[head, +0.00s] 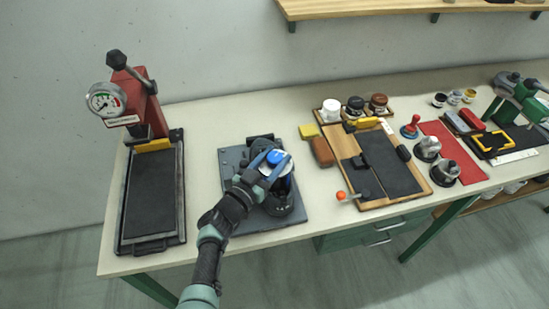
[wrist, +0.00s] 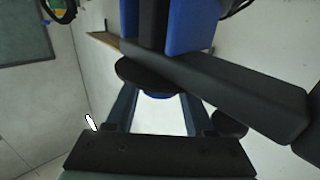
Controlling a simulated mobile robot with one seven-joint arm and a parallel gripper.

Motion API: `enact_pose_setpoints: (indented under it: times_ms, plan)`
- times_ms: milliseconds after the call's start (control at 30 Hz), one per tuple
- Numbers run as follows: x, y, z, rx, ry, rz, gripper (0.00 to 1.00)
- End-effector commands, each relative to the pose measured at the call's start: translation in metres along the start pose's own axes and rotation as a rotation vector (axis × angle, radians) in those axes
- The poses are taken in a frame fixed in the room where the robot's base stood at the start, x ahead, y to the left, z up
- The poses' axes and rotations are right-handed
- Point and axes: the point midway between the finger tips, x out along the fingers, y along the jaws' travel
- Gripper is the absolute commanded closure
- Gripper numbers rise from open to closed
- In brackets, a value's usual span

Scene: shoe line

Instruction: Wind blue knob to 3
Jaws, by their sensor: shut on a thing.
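The blue knob (head: 275,157) sits on top of a dark device with a pale dial face, on a grey base plate (head: 295,212). My gripper (head: 265,168) reaches it from the front left and is shut on it. In the wrist view a small blue strip of the knob (wrist: 158,95) shows between my two fingers, below a black disc that hides the fingertips. No numbers or pointer on the dial can be read, so the setting cannot be told.
A red press with a gauge (head: 107,98) and black bed stands at left. A wooden board with a black pad (head: 388,163) lies at right, with a sponge and brown block beside it. In the wrist view a black bar (wrist: 230,90) crosses close to my gripper.

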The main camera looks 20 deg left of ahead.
Motion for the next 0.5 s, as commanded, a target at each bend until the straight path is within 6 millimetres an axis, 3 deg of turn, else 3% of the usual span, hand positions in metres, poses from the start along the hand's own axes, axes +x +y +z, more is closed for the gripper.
enact_pose_setpoints:
  times_ms: [300,333,500]
  plan:
    - [0.0001,-0.0003,-0.0007,0.001,0.001,0.001,1.0]
    - [0.0002,-0.0003,-0.0007,0.001,0.001,0.001,0.45]
    - [0.0001,-0.0007,-0.0007,0.001,0.001,-0.001,0.17]
